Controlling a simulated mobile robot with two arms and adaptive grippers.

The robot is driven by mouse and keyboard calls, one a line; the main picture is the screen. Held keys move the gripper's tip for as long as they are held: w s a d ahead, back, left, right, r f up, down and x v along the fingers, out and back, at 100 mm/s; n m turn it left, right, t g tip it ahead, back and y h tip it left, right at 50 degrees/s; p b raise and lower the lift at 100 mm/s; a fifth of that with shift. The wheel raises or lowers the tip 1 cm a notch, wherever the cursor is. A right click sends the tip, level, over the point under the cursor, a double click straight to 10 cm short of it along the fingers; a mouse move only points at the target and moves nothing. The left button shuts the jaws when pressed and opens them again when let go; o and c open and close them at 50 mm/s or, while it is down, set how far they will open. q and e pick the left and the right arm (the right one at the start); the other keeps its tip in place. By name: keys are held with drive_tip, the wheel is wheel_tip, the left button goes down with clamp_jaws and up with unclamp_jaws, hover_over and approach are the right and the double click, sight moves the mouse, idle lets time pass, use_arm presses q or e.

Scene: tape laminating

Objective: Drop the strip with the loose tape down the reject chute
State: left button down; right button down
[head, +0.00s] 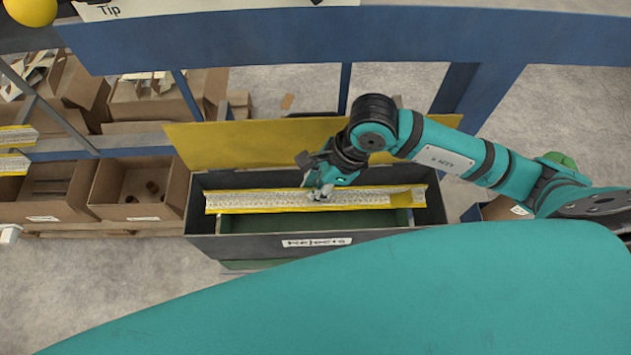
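A long strip (265,200) with yellow edges and a pale, speckled middle lies level across the mouth of the reject chute (250,247), a dark open box labelled "Rejects". At its right end the yellow tape (405,197) looks wider and uneven. My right gripper (320,194) is at the middle of the strip, with its fingertips at the strip's surface. Whether the fingers are closed on it cannot be made out at this size. The strip's ends sit inside the box's outline. My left gripper is out of view.
A yellow flap (240,145) stands up behind the chute. A blue frame beam (250,42) runs across the back. Cardboard boxes (138,190) stand to the left, near two more yellow-edged strips (15,150). Bare floor (110,270) shows at front left.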

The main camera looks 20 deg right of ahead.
drive_tip(key=c, duration=1.4)
unclamp_jaws()
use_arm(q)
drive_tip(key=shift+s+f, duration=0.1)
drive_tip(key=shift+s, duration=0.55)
use_arm(e)
drive_tip(key=v, duration=1.2)
